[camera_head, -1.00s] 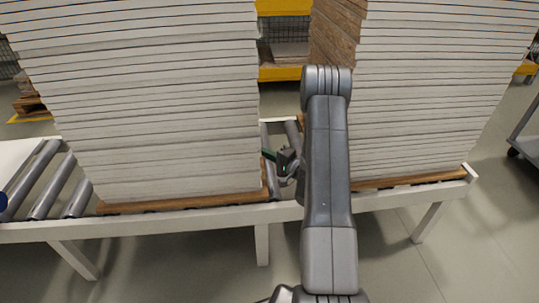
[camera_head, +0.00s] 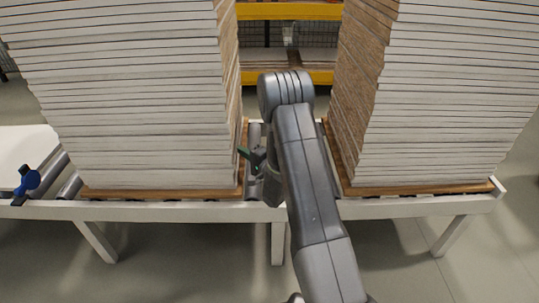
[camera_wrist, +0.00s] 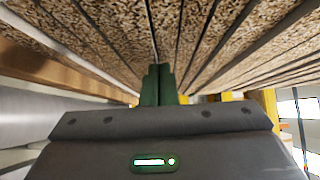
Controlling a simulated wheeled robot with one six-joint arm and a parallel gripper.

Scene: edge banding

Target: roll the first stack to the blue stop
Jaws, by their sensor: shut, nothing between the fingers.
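The left stack of pale boards (camera_head: 140,100) stands on a brown base board (camera_head: 160,192) on the roller conveyor. The blue stop (camera_head: 28,181) is at the conveyor's left end, with a short gap of rollers between it and the stack. My gripper (camera_head: 246,155) is in the gap between the two stacks, at the left stack's right side, low down. In the wrist view its green fingers (camera_wrist: 158,85) are together and point at the stack's brown chipboard edges (camera_wrist: 110,35). Whether the fingertips touch is hard to tell.
A second stack (camera_head: 440,100) stands to the right on its own base board (camera_head: 420,189). The white conveyor frame (camera_head: 180,211) runs along the front. A yellow rack (camera_head: 290,12) stands behind.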

